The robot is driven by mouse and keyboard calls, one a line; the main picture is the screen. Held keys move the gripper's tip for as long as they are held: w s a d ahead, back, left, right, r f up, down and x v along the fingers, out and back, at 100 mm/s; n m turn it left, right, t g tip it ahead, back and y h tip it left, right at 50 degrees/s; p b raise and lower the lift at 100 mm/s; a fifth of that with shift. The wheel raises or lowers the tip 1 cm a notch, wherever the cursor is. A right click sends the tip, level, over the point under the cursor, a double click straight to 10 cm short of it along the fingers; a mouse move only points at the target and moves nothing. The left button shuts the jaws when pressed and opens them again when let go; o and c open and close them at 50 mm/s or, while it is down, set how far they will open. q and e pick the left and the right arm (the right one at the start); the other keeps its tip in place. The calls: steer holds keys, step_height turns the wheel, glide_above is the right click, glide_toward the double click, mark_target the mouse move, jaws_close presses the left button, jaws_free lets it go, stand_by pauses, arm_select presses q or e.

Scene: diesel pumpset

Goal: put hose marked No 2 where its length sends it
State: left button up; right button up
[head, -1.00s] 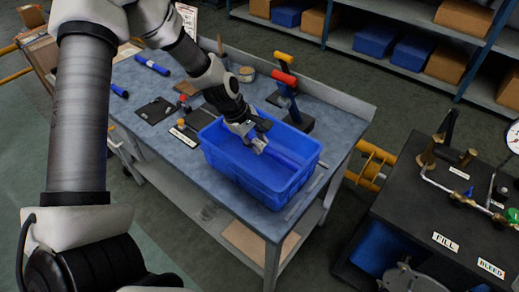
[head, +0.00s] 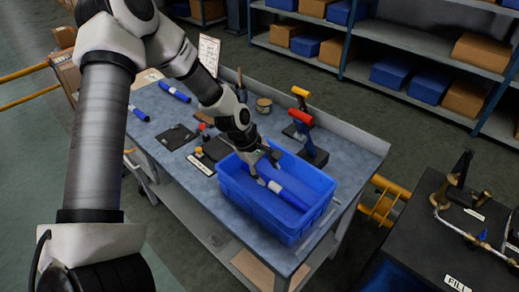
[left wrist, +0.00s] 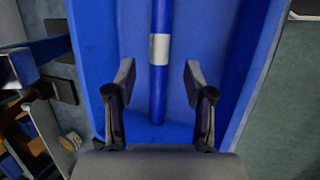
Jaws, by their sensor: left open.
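A blue hose with a pale band (head: 274,186) lies in the blue bin (head: 322,213) on the workbench. In the left wrist view the hose (left wrist: 158,100) runs lengthwise between my fingers, its silver band (left wrist: 159,48) just beyond the fingertips. My left gripper (head: 262,170) is inside the bin's near-left part, open, its fingers apart on both sides of the hose. No number is readable on the hose. Two other blue hoses, one at the back (head: 174,91) and one at the left edge (head: 138,112), lie on the bench. My right gripper is out of view.
A stand with red and yellow handles (head: 301,117) is just behind the bin. A dark plate (head: 176,137) and labelled small parts lie left of it. The pump table (head: 450,238) stands at the right, across a floor gap.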

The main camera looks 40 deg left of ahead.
arm_select(q)
steer(key=p+v, duration=0.3)
steer(key=v, duration=0.4)
steer(key=shift+s+r, duration=0.15)
steer(key=shift+r, duration=0.2)
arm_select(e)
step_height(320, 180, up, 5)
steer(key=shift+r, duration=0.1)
arm_select(q)
steer(key=shift+a, duration=0.1)
